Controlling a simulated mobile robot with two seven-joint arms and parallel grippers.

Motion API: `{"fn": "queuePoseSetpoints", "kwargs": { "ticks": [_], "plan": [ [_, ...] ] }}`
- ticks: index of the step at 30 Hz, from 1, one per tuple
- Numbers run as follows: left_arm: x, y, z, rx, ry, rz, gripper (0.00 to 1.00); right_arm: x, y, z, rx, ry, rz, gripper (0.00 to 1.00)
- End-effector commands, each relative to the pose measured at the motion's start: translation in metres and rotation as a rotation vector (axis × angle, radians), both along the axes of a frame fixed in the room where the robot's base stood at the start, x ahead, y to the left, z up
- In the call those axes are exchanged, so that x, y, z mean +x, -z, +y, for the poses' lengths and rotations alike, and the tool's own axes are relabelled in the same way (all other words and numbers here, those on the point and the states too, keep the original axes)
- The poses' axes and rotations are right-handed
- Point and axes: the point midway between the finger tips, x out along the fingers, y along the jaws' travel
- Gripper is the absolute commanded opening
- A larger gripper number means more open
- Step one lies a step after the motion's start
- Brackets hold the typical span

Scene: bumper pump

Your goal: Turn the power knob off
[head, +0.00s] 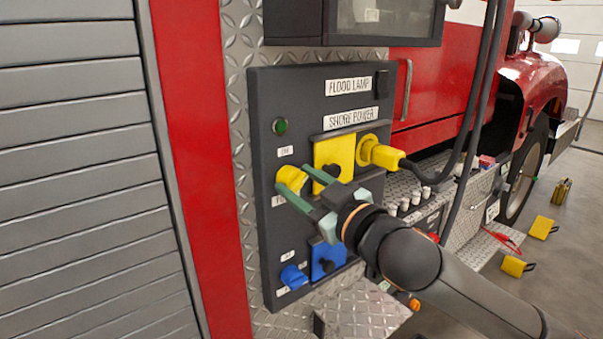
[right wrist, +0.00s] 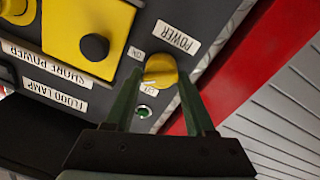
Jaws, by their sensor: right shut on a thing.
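The yellow power knob (head: 291,174) sits on the dark control panel (head: 262,225) on the truck's side. In the right wrist view the round yellow knob (right wrist: 160,70) is beside an upside-down POWER label (right wrist: 175,37), with small labels around it. My right gripper (head: 294,183) is shut on the knob, with one green finger on either side. The fingers also flank it in the right wrist view (right wrist: 159,76). They hide part of the knob in the head view, and I cannot tell which mark it points to. My left gripper is not in view.
A green indicator (head: 280,126) is above the knob. A yellow socket cover (head: 333,149) and yellow plug (head: 380,153) with a dark cable are to its right. A blue knob (head: 292,276) and blue cover (head: 328,258) are below. Yellow blocks (head: 543,227) lie on the floor.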

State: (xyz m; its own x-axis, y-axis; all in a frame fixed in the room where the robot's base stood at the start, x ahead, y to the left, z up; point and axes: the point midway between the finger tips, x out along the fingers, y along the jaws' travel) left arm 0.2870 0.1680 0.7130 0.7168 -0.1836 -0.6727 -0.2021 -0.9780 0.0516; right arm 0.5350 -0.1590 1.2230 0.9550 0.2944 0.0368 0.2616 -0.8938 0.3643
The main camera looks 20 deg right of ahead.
Motion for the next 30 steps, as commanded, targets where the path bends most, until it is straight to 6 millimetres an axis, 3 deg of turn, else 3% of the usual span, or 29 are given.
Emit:
{"fn": "queuePoseSetpoints", "kwargs": {
  "ticks": [18, 30],
  "plan": [
    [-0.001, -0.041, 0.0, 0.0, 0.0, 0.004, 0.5, -0.001, 0.003, 0.003, -0.546, -0.008, -0.19, 0.0],
    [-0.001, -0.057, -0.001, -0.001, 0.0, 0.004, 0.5, -0.001, 0.007, 0.003, -0.804, -0.008, -0.282, 0.0]
  ]
}}
